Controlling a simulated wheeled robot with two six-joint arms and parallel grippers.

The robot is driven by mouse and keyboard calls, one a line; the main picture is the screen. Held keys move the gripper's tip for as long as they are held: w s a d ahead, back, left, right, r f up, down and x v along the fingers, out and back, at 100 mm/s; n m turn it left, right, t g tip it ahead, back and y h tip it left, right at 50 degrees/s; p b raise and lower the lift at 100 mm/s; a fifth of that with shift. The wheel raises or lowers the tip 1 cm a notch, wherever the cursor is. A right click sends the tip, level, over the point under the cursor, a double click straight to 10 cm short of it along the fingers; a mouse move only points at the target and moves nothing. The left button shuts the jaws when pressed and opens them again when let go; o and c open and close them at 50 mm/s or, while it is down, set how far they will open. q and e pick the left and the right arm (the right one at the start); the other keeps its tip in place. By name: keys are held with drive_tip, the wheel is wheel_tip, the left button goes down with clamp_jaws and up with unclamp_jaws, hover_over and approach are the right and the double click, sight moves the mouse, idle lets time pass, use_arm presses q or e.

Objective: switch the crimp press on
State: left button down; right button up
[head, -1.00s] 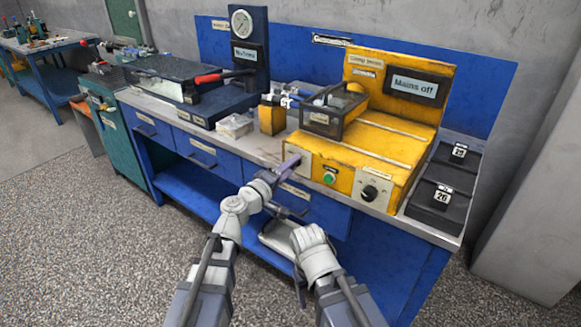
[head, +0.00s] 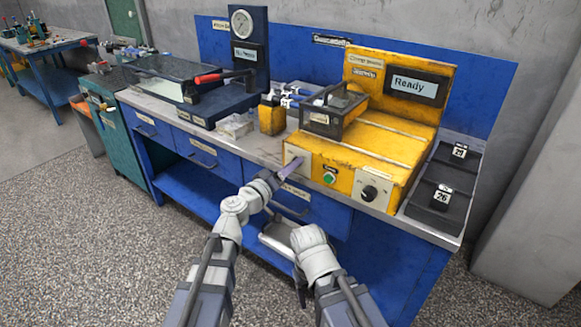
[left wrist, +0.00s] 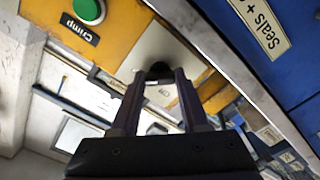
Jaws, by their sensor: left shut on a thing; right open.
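The yellow crimp press (head: 375,150) stands on the bench, its display (head: 413,86) reading "Ready". Its front carries a pale switch plate (head: 298,157), a green button (head: 329,178) and a black dial (head: 370,193). My left gripper (head: 289,168) is at the switch plate. In the left wrist view the fingers (left wrist: 160,75) are closed around a small dark switch lever (left wrist: 159,70) in front of the plate, and the green button (left wrist: 88,10) is at upper left. My right gripper (head: 300,287) hangs low in front of the bench, open, its fingers mostly hidden.
A clear-lidded guard frame (head: 333,108) sits on the press. A yellow holder (head: 272,115) with tools and a small clear box (head: 236,125) are left of it. Black numbered trays (head: 440,190) are at right. Blue drawers (head: 205,155) lie under the bench edge.

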use_arm(q)
drive_tip(key=shift+s, duration=0.1)
drive_tip(key=shift+c, duration=2)
unclamp_jaws()
